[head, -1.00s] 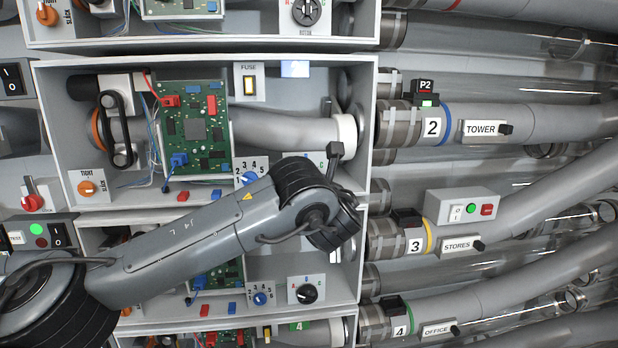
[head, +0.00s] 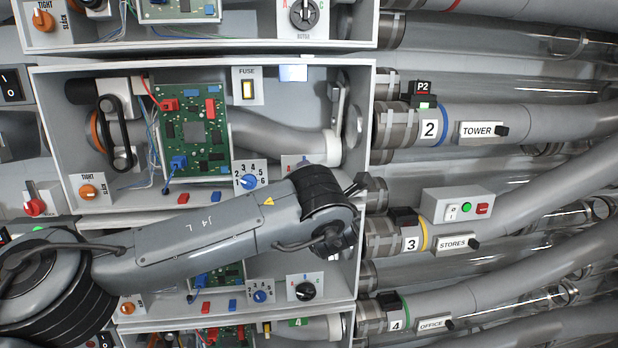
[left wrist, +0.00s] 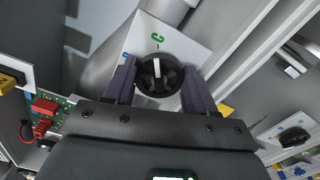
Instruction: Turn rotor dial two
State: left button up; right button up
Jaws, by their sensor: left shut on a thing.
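In the left wrist view, the rotor dial (left wrist: 158,74) is a round black knob with a white pointer line, on a white plate (left wrist: 178,38). A green C and part of a blue B show on the plate. The pointer line lies roughly upright in that picture, on the side toward the C. My left gripper (left wrist: 158,83) has one finger on each side of the knob and is shut on it. In the head view, my left arm hides the dial and gripper; only the top left of its plate (head: 290,161) with a red letter shows. My right gripper is not in view.
The open box has a green circuit board (head: 195,130), a blue numbered knob (head: 249,181), a fuse switch (head: 248,90) and a grey tube (head: 280,140). Another rotor dial (head: 305,291) sits in the box below. Labelled tubes, including TOWER (head: 480,131), run on the right.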

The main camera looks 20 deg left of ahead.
pick_arm(q)
jog(key=shift+m, duration=0.3)
dwell(0.4)
jog(key=o, duration=1)
jog(key=shift+o, duration=0.2)
jog(key=shift+f, duration=0.1)
jog(key=shift+f, duration=0.1)
